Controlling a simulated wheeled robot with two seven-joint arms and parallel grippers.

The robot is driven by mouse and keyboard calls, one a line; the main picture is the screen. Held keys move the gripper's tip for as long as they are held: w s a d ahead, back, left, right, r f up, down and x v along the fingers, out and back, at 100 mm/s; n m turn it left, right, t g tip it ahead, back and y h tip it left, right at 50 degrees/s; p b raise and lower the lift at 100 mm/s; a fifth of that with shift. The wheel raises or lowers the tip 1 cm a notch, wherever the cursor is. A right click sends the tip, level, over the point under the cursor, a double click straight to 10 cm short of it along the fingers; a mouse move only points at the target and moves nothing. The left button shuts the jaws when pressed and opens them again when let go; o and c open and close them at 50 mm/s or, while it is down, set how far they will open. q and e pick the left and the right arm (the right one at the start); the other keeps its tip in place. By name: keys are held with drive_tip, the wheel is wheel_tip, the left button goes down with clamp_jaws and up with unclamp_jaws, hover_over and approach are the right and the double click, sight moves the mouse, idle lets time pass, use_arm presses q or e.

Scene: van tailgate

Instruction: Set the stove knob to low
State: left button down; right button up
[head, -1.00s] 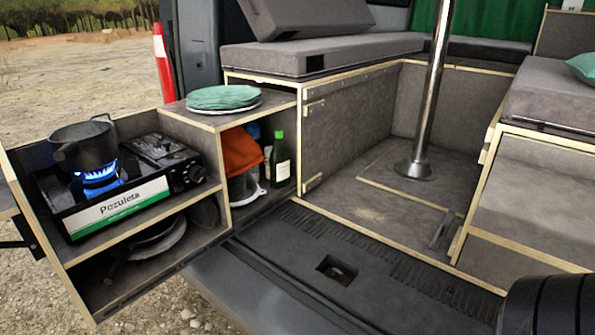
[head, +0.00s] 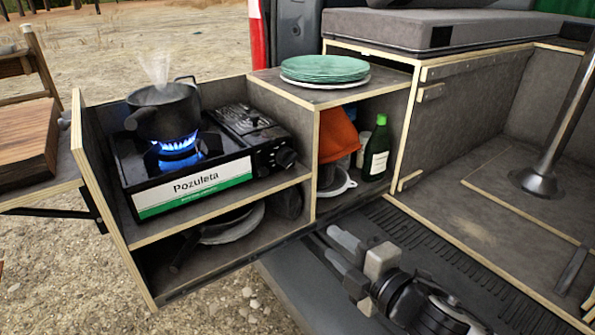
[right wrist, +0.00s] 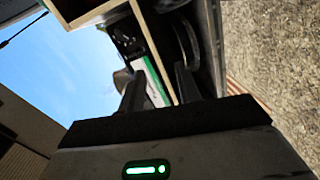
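The camping stove (head: 225,135) sits on the upper shelf of the pull-out unit, with a "Pozuleta" label on its front. Its dark knob (head: 285,157) is at the right end of the front; its pointer setting is too small to read. A blue flame (head: 175,145) burns under the dark pot (head: 165,110), and steam rises from it. My right gripper (head: 338,247) is low, right of and below the knob, apart from it. Its two fingers are spread and empty; they also show in the right wrist view (right wrist: 158,85), pointing toward the stove unit. My left gripper is out of view.
Green plates (head: 325,68) stand on the unit's top. An orange cloth (head: 338,135) and a green bottle (head: 376,150) are in the compartment right of the knob. Pans (head: 230,226) lie on the lower shelf. A wooden board (head: 28,142) is at far left. Space before the stove is clear.

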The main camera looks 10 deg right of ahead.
drive_tip(key=w+d+r+n+t+y, duration=0.1)
drive_tip(key=w+d+r+n, duration=0.3)
drive_tip(key=n, duration=0.4)
approach(293, 161)
drive_tip(key=x, duration=0.7)
drive_tip(key=shift+w+f, duration=0.1)
drive_tip(key=shift+w+a, duration=0.2)
drive_tip(key=shift+w, duration=0.25)
clamp_jaws()
